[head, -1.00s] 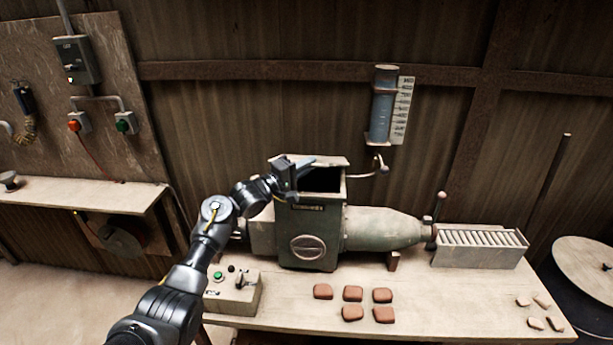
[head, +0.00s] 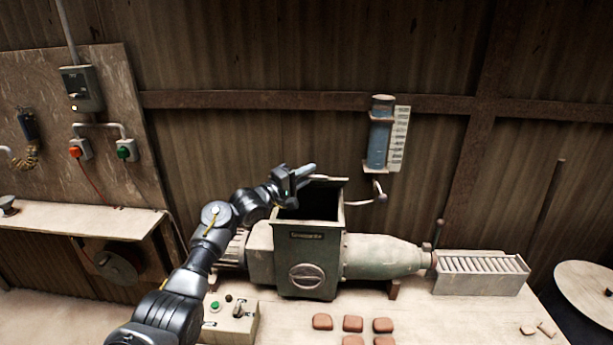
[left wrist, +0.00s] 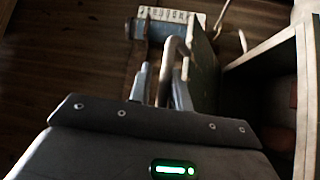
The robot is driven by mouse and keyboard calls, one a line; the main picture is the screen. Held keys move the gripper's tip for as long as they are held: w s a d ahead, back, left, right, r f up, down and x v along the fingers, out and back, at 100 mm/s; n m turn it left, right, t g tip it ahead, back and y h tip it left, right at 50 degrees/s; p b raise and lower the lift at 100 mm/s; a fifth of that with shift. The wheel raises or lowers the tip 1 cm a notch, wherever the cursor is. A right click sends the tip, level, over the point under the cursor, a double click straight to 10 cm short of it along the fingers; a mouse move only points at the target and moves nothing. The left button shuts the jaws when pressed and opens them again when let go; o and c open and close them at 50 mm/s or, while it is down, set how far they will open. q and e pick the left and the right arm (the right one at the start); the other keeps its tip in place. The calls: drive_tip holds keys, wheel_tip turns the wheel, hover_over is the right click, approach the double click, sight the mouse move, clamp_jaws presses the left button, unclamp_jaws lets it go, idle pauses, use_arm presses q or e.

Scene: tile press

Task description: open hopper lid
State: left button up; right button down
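The green hopper (head: 309,262) stands on the bench with its dark top opening showing. Its lid (head: 332,180) is raised at the back of the opening; it also shows in the left wrist view as a plate seen nearly edge-on (left wrist: 205,70). My left gripper (head: 305,172) is at the lid, on its outer side. In the left wrist view the fingers (left wrist: 161,88) are spaced apart, with a handle-like bar (left wrist: 176,58) at them. I cannot tell whether they grip it. My right gripper is not in view.
A water gauge (head: 380,145) hangs on the wall, with a pipe near the hopper's right. A green barrel (head: 385,257) leads right to a roller tray (head: 480,272). Red tiles (head: 353,323) and a control box (head: 230,320) are in front.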

use_arm(q)
drive_tip(key=shift+o, duration=1.2)
drive_tip(key=shift+r, duration=0.1)
